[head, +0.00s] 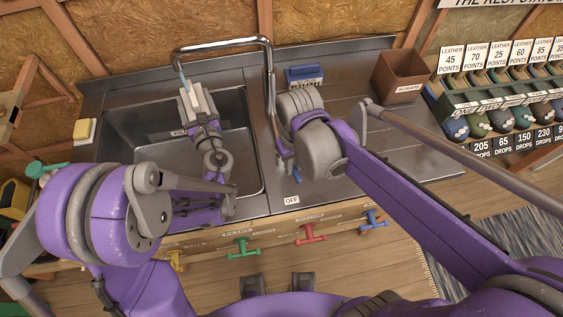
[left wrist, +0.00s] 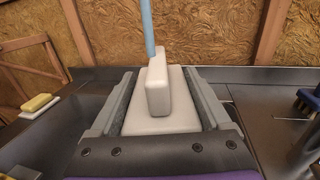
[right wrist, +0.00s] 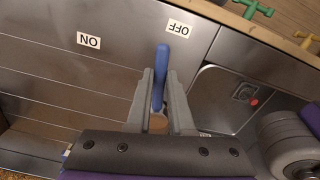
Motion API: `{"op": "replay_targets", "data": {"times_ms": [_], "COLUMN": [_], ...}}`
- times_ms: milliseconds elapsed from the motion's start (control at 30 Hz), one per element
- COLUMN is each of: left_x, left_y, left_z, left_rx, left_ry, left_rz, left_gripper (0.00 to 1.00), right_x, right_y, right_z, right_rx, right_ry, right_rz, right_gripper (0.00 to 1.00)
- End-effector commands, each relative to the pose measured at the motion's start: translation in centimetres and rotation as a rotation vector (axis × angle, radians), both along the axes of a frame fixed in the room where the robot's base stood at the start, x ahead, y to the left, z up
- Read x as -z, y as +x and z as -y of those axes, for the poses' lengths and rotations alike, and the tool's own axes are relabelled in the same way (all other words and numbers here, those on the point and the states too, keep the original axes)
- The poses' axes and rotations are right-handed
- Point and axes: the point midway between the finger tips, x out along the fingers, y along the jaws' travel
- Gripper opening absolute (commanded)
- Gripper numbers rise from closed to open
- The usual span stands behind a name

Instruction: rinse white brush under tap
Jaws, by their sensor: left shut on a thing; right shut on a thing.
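The white brush (left wrist: 158,88) is a pale block between the jaws of my left gripper (head: 192,100), over the sink (head: 130,145). The chrome tap (head: 225,42) arches above it. A light blue stream (left wrist: 147,25) comes down from the spout and meets the brush in the left wrist view; it also shows in the head view (head: 181,72). My right gripper (right wrist: 160,88) is shut around the blue tap lever (right wrist: 161,68). The lever points close to the OFF label (right wrist: 178,27), with the ON label (right wrist: 88,40) to the left. In the head view my arm mostly hides this gripper.
A blue brush (head: 304,74) stands on the counter behind my right arm. A brown scraps bin (head: 398,75) is at the back right. The right counter is mostly bare.

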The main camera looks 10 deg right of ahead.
Motion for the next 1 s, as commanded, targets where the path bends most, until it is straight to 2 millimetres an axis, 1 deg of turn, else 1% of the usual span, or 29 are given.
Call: {"op": "replay_targets", "data": {"times_ms": [100,400,433,500,600,867,1000], "left_x": [-0.04,-0.04,-0.04,-0.04,-0.03,-0.03,-0.2], "left_y": [0.01,0.01,0.01,0.01,0.01,0.01,0.05], "left_z": [0.01,0.0,0.0,0.0,0.0,0.0,0.0], "left_rx": [0.0,0.0,0.0,0.0,0.0,0.0,0.0], "left_ry": [0.0,0.0,0.0,0.0,0.0,0.0,0.0], "left_rz": [0.0,0.0,0.0,0.0,0.0,0.0,0.001], "left_gripper": [0.19,0.19,0.19,0.19,0.19,0.19,0.19], "right_x": [-0.04,-0.04,-0.04,-0.04,-0.03,-0.04,-0.95], "right_y": [-0.06,-0.07,-0.07,-0.07,-0.09,-0.1,-0.1], "right_z": [0.55,0.59,0.59,0.58,0.57,0.57,0.56], "right_rx": [0.002,0.0,0.0,0.0,0.0,0.0,0.0], "right_ry": [-0.001,-0.001,-0.001,-0.001,0.0,0.0,0.0], "right_rz": [0.001,0.001,0.001,0.001,0.001,0.001,0.001], "right_gripper": [0.0,0.0,0.22,0.34,0.5,0.5,0.5]}}
